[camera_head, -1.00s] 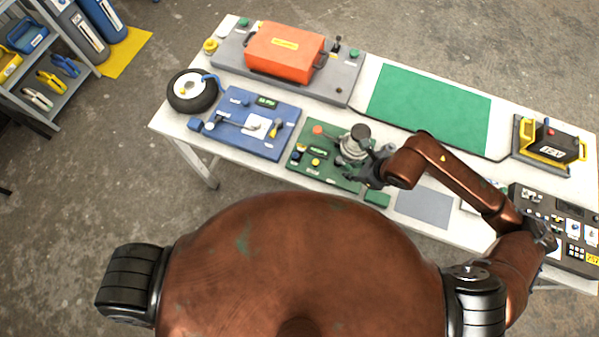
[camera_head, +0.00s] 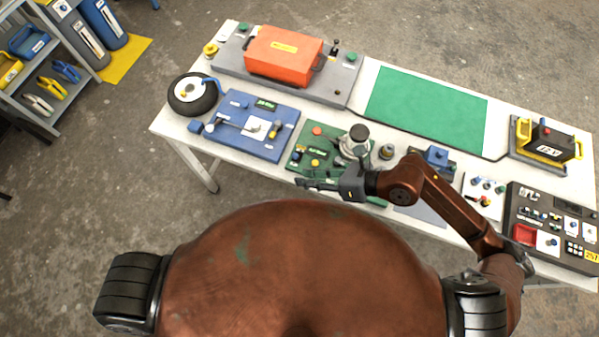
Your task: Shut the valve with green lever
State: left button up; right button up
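The green board (camera_head: 299,160) lies at the front edge of the table. It carries a grey metal fitting with a dark round top (camera_head: 358,133), a red-orange knob (camera_head: 317,131) and small green parts. I cannot make out a green lever clearly at this size. My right gripper (camera_head: 300,183) is at the front edge of the green board, with its fingers pointing left. It covers part of the board's front. I see nothing held in it, and whether its fingers are apart is unclear. My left gripper is not in view.
A blue board (camera_head: 257,143) with levers and a wheel (camera_head: 192,93) are to the left. An orange case (camera_head: 284,53) is behind. A green mat (camera_head: 428,108) is clear. A battery (camera_head: 549,143) and dark control panel (camera_head: 547,222) are at the right.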

notch_tip(320, 180, up, 6)
jog(key=s+a+m+y, duration=0.1)
jog(key=a+y, duration=0.1)
jog(key=shift+s+m+y, duration=0.15)
jog(key=shift+m+y, duration=0.15)
jog(key=shift+y, duration=0.1)
jog(key=shift+a+r, duration=0.1)
